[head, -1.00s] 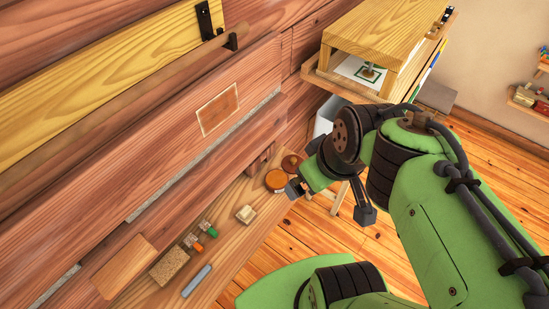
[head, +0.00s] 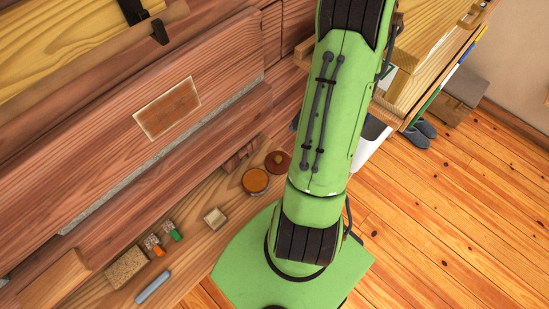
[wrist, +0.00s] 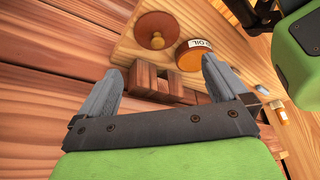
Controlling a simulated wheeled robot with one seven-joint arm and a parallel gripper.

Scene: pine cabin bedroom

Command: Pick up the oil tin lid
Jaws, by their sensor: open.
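The oil tin lid (head: 278,162) is a brown round disc with a small knob, lying on the wooden bench at the wall. Close beside it is the round amber tin (head: 255,181). In the wrist view the lid (wrist: 150,24) is at the top, knob towards me, and the tin (wrist: 190,58) with its "OIL" label is to its right. My gripper (wrist: 164,72) is open and empty. Its fingers point towards the lid and tin, apart from the lid. The gripper is out of the head view.
A slotted wooden block (wrist: 150,86) shows between my fingers; plank wall is to the left. Along the bench (head: 205,252) lie a small pale block (head: 215,219), green and orange-ended pieces (head: 165,240), a cork-like block (head: 126,268) and a blue-grey stick (head: 153,287).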

